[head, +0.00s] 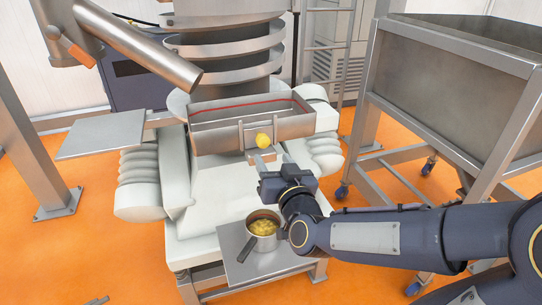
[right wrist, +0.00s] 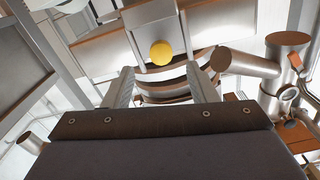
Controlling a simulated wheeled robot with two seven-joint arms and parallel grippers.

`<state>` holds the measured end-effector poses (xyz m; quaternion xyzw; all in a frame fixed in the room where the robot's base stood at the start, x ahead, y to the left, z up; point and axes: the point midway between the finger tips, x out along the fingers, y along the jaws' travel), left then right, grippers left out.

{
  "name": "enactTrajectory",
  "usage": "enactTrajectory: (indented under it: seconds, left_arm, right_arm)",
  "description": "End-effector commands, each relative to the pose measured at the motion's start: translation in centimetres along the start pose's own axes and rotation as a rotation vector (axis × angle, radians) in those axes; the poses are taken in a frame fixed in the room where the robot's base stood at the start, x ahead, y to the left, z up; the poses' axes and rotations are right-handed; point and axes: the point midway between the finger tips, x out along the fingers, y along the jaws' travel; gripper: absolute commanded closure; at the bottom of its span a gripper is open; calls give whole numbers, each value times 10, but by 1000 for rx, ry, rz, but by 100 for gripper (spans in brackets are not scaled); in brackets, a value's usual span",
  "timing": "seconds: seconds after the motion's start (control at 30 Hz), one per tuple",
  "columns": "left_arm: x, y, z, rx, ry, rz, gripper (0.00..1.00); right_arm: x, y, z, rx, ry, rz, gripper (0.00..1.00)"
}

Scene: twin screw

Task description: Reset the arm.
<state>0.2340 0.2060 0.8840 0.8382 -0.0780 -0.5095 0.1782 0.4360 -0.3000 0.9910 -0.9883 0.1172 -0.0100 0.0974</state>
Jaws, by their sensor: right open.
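My right arm (head: 370,238) reaches in from the right side of the head view. Its gripper (head: 264,160) is just in front of the metal trough, below a yellow round knob (head: 263,140) on the trough's front. In the right wrist view the two fingers (right wrist: 164,84) stand apart with nothing held between them. The yellow knob (right wrist: 161,52) shows beyond and between the fingers; I cannot tell whether anything touches it. My left gripper is not in view.
A metal pot (head: 262,243) with yellow pieces stands on a small metal shelf (head: 232,240) below my right gripper. The trough (head: 215,139) is before a spiral tower (head: 225,48). A large wheeled hopper (head: 450,80) stands at the right.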

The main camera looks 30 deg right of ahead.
Motion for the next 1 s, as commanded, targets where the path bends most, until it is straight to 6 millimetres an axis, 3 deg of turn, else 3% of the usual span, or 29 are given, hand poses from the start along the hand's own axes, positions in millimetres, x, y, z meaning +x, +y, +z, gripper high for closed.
enactTrajectory:
  seconds: [0.47,0.67,0.87,1.0]
  left_arm:
    - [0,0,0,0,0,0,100]
    - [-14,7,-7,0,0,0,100]
    - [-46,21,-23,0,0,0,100]
    - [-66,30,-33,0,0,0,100]
  right_arm:
    - [0,0,0,0,-1,-1,48]
    - [-10,-13,-6,33,-104,-66,48]
    - [-58,-44,-8,92,-429,-218,48]
    - [-111,-54,-3,100,-693,-281,48]
